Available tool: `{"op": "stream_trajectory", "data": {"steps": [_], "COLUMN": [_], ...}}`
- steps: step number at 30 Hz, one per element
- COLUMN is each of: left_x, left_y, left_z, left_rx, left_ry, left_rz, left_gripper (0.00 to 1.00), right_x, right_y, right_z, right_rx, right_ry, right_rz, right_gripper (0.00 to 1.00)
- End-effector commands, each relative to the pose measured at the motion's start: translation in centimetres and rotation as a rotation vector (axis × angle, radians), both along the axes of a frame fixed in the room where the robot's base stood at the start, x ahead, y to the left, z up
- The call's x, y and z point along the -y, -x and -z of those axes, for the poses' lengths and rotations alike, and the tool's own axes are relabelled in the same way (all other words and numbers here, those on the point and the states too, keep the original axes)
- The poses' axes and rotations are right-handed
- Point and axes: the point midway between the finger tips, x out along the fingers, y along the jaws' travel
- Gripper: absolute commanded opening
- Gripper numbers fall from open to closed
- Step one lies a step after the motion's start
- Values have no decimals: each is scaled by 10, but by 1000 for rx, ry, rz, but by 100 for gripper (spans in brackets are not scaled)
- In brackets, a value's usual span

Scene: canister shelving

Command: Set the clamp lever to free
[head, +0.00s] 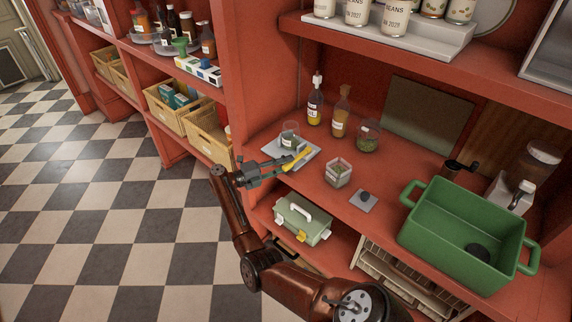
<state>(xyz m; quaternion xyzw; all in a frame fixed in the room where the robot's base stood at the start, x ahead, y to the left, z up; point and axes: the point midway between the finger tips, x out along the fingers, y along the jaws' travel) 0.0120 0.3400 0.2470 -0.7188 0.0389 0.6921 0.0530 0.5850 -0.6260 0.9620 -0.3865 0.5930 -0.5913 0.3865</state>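A yellow lever (298,158), which looks like the clamp lever, lies slanted over a light grey plate (309,149) on the red counter. A small clear jar (289,136) with a white label stands at the plate's back left. My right gripper (283,167) reaches in from the left at the counter's front edge. Its tips are at or very near the lever's lower part; I cannot tell whether they touch it or how far apart they are. The gripper hides part of the plate and whatever the lever is mounted on. My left gripper is out of view.
A clear square container (338,172) and a small grey plate with a dark knob (364,199) stand to the right. A green crate (453,241) fills the counter's right end. Bottles (340,113) stand behind. A pale green box (301,220) sits on the shelf below.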

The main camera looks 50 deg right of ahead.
Motion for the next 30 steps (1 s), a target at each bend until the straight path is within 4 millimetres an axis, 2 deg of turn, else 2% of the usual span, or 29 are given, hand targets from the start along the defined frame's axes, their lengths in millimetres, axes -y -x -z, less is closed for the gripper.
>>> {"op": "stream_trajectory", "data": {"steps": [7,11,24,30], "left_x": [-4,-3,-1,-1], "left_y": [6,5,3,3], "left_z": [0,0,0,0], "left_rx": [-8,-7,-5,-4], "left_ry": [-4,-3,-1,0], "left_rz": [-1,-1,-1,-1], "left_gripper": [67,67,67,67], "right_x": [-1,-11,-88,-107], "right_y": [0,-5,-39,-48], "right_z": [-1,0,-1,-1], "right_rx": [1,-1,-1,0], "right_ry": [1,0,0,0], "right_rz": [1,-1,-2,-1], "right_gripper": [25,25,25,25]}}
